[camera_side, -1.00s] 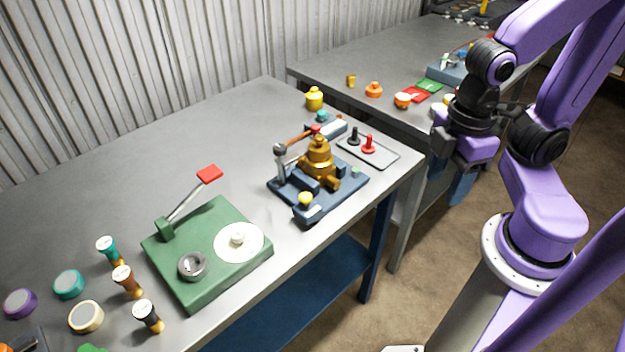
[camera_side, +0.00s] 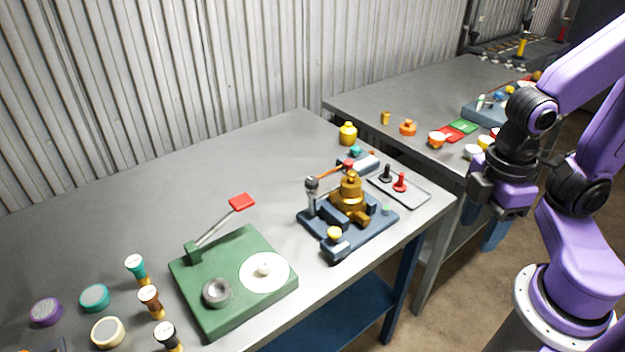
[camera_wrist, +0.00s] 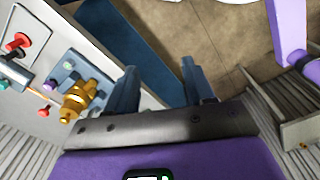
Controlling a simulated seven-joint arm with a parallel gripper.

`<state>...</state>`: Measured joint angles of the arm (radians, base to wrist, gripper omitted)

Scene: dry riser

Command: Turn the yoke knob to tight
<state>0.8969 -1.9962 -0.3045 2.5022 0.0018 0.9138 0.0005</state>
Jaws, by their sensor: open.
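A blue fixture (camera_side: 375,228) near the right end of the near table carries a brass valve-like body (camera_side: 350,198). A grey post topped by a dark round knob (camera_side: 312,183) stands at its left, beside an orange arm. A yellow knob (camera_side: 334,233) sits on the front block. I cannot tell for certain which is the yoke knob, nor its setting. My gripper (camera_side: 492,228) is right of the table edge, apart from the fixture. In the wrist view my gripper (camera_wrist: 160,85) is open and empty, with the brass body (camera_wrist: 76,102) to its left.
A grey tray (camera_side: 412,197) with a black and a red peg lies beside the fixture. A green base (camera_side: 235,310) with a red-ended lever stands to the left. A yellow weight-like piece (camera_side: 348,134) is behind. A second table (camera_side: 400,85) holds small parts.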

